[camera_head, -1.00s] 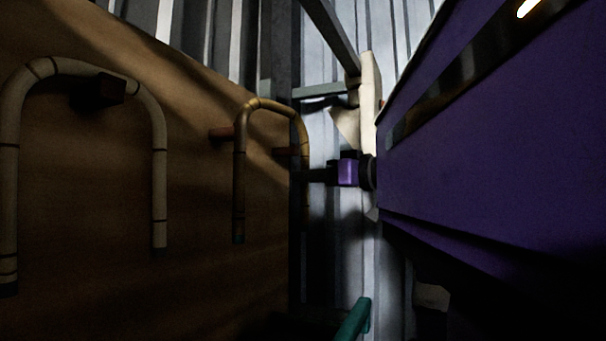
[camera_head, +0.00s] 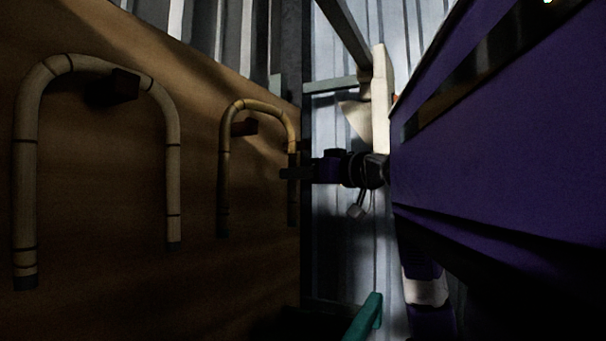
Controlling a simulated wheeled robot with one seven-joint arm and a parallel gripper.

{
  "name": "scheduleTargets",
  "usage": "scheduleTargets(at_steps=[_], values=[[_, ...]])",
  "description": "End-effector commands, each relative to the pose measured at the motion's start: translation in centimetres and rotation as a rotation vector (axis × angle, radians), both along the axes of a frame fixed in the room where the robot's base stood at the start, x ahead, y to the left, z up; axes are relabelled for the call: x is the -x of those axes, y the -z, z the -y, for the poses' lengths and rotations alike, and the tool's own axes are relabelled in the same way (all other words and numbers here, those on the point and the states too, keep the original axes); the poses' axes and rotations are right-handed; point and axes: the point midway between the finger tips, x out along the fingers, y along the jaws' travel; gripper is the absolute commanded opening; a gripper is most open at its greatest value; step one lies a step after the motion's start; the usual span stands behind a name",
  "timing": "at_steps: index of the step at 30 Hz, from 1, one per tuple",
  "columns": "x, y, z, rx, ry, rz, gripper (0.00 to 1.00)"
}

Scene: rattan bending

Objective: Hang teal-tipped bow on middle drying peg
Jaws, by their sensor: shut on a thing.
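The bow (camera_head: 224,180) is a tan, upside-down U with dark bands, upright in front of the brown board. Its tips are in shadow and their teal colour hardly shows now. My gripper (camera_head: 292,173) is shut on its right leg, coming in from the right. The middle drying peg (camera_head: 243,127), a short dark reddish block, shows inside the arch, just under the bow's top. I cannot tell whether the bow touches or rests on it.
Another bow (camera_head: 171,180) hangs on the left peg (camera_head: 125,87). The brown board (camera_head: 110,270) is bare below the bows. A teal bar (camera_head: 364,318) stands low, right of the board.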

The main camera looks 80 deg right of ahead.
Motion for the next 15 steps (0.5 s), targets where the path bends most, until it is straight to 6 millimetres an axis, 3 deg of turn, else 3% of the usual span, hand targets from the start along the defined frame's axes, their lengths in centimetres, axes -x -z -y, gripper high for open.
scheduleTargets(at_steps=[15], values=[[-3.1,0.2,1.0,0.0,0.0,0.0,0.0]])
